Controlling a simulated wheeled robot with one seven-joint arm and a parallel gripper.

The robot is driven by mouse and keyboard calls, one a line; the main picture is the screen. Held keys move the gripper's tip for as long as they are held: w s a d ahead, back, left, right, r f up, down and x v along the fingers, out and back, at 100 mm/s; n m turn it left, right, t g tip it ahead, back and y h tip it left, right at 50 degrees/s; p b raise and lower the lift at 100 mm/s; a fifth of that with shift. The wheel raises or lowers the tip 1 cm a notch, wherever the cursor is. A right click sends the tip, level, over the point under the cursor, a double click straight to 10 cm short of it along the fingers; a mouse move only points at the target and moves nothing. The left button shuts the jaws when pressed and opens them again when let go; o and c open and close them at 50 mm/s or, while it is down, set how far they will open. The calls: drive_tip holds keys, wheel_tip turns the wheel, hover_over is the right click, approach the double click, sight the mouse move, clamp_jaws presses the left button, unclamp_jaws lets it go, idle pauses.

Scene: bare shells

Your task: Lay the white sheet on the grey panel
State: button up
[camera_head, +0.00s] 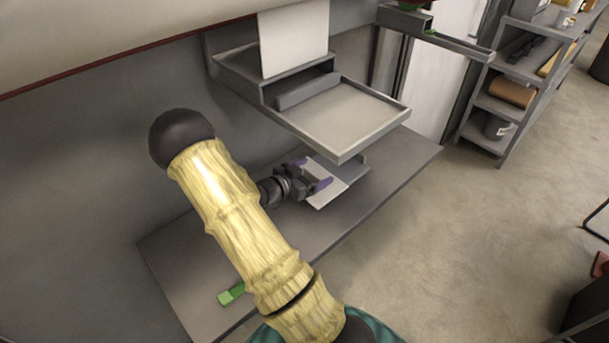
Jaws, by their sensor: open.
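A small white sheet (338,182) lies low under the overhanging tray, partly hidden by my gripper and the tray. A second, upright white sheet (293,38) stands at the back of the grey tray unit. I cannot tell which of the two is the task's sheet. The long grey panel (255,255) lies below, slanting from lower left to right. My gripper (314,174), with purple fingertips, is open at the left edge of the small sheet. I cannot tell whether that sheet touches the panel.
The grey tray (345,116) juts out just above my gripper. A green block (231,293) lies at the panel's lower left. A shelf unit (517,92) with several items stands at the upper right. The floor (450,250) right of the panel is clear.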

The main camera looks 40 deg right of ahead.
drive_tip(key=shift+w+a, duration=0.1)
drive_tip(key=shift+a, duration=0.35)
drive_tip(key=b+v, duration=0.2)
drive_tip(key=v, duration=1.4)
drive_tip(key=shift+r, duration=0.15)
drive_tip(key=w+a+r+n+t+y, duration=0.1)
drive_tip(key=w+a+n+t+y, duration=0.45)
drive_tip(key=a+n+y, duration=0.5)
drive_tip(key=s+a+r+n+g+y, duration=0.1)
drive_tip(key=s+n+g+y, duration=0.1)
drive_tip(key=s, duration=0.6)
drive_tip(key=s+r+n+g+y+p, duration=0.1)
drive_tip(key=s+n+g+y, duration=0.1)
drive_tip(key=s, duration=0.7)
drive_tip(key=shift+a+r+n+y, duration=0.4)
drive_tip(key=shift+n+y, duration=0.15)
drive_tip(key=shift+n, duration=0.7)
